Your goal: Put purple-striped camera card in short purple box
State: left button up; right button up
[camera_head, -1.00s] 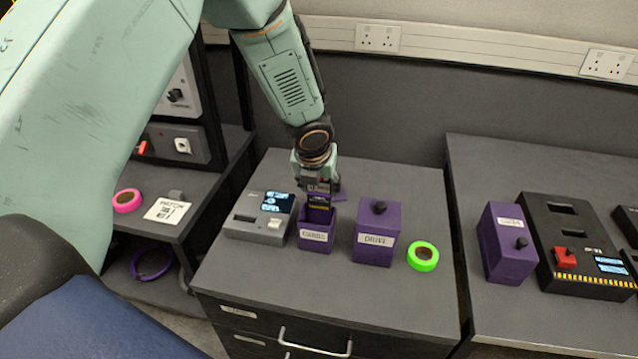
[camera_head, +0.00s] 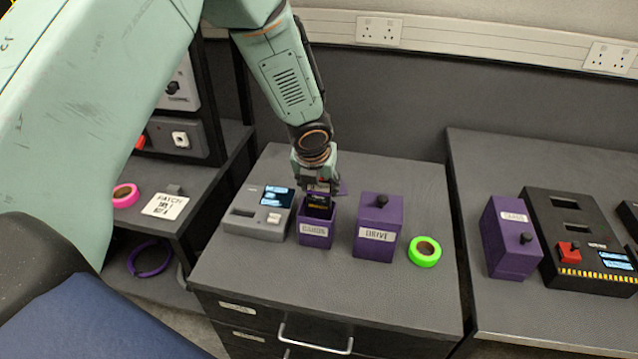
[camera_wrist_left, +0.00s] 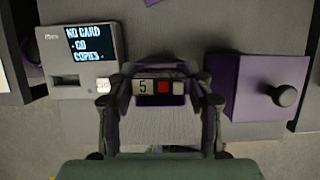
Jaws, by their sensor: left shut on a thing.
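My left gripper (camera_head: 319,188) points down over the short purple box (camera_head: 315,238), which is open-topped and labelled CARDS. The gripper is shut on the camera card (camera_head: 319,206), dark with small yellowish markings. The card's lower part is inside the box mouth, hidden by the front wall. Its purple stripe cannot be made out now. In the left wrist view, the card's top edge (camera_wrist_left: 160,87) shows a 5, a red square and a pale square between the fingers. My right gripper is not in view.
A grey card reader (camera_head: 263,212) stands left of the box; its screen reads NO CARD in the wrist view. A purple DRIVE box (camera_head: 377,236) with a black knob and green tape (camera_head: 424,251) are on the right. The counter front is clear.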

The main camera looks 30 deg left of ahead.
pick_arm(q)
jog(key=shift+s+f, duration=0.1)
jog(key=shift+f, duration=0.25)
jog(key=shift+f+b, duration=0.2)
jog(key=shift+b, duration=0.2)
jog(key=shift+f, duration=0.1)
jog(key=shift+f+b, duration=0.45)
jog(key=shift+a+f, duration=0.1)
jog(key=shift+f, duration=0.2)
dwell(0.3)
jog(key=o, duration=1.2)
jog(key=shift+o, duration=0.2)
